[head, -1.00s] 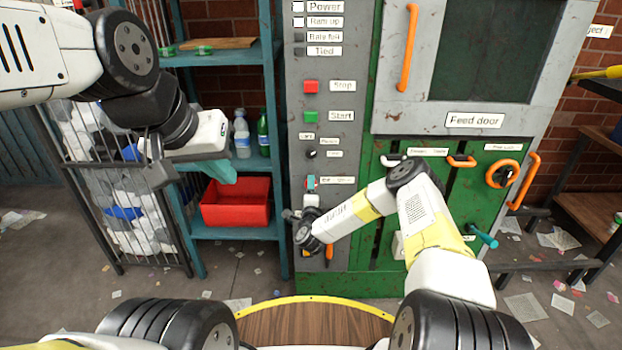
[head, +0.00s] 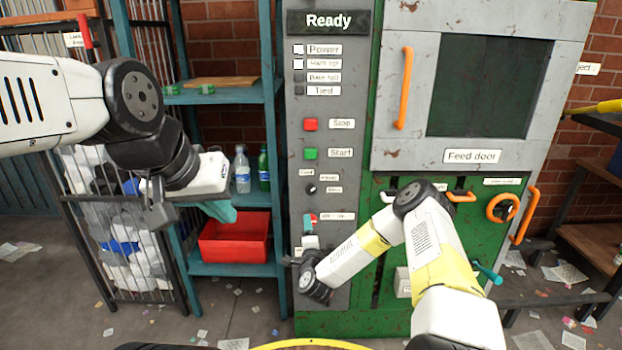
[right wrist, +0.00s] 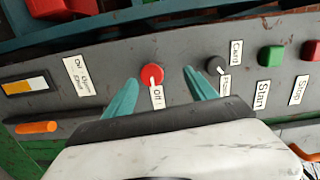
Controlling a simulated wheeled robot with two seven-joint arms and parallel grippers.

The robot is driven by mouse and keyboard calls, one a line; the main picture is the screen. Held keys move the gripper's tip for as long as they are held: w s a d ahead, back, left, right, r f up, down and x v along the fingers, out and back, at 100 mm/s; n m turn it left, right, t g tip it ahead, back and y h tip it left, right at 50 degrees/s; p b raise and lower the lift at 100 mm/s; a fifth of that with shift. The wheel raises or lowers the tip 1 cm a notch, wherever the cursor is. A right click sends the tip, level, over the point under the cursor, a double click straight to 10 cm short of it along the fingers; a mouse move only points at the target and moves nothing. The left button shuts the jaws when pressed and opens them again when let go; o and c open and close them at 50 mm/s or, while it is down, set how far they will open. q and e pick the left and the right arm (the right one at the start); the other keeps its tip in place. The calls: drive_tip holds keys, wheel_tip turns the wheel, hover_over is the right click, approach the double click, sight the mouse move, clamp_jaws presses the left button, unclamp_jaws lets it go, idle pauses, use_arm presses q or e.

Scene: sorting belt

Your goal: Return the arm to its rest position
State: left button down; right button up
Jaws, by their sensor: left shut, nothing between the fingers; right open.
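My left gripper (head: 222,212) is in front of the blue shelf at the left of the head view. Its teal fingers are together and empty, above the red bin in the picture. My right gripper (head: 311,224) is small in the head view, low at the grey control panel (head: 345,180). In the right wrist view its teal fingers (right wrist: 162,88) are open. A red round switch (right wrist: 152,75) labelled "Off" shows between the fingertips in the picture; I cannot tell whether they touch it. A black knob (right wrist: 215,66) is just right of them.
The panel display (head: 328,21) reads "Ready". The green machine has a feed door (head: 487,85) and orange handles (head: 404,88) that stick out. A red bin (head: 235,240) and bottles (head: 242,170) stand on the shelf. A wire cage (head: 122,240) is at left. Paper scraps litter the floor.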

wheel_tip(320, 180, up, 21)
drive_tip(key=s+d+n+g+y, duration=0.1)
drive_tip(key=n+g+y, duration=0.15)
drive_tip(key=n, duration=0.35)
drive_tip(key=s+d+n+g+y, duration=0.1)
drive_tip(key=s+n+g, duration=0.1)
drive_tip(key=n+g, duration=0.35)
drive_tip(key=s+d+r+n+h, duration=0.1)
drive_tip(key=s+d+r, duration=0.25)
drive_tip(key=s, duration=0.35)
drive_tip(key=s+d+r+n+g+h, duration=0.1)
drive_tip(key=s+d+r+n, duration=0.15)
drive_tip(key=s+r, duration=0.35)
drive_tip(key=s+d+r+n+h, duration=0.1)
drive_tip(key=s+d+r, duration=0.3)
drive_tip(key=s, duration=0.4)
drive_tip(key=s+d+g, duration=0.2)
drive_tip(key=s+d, duration=0.1)
drive_tip(key=s, duration=1.3)
drive_tip(key=shift+r+n+g, duration=0.3)
drive_tip(key=shift+n, duration=0.1)
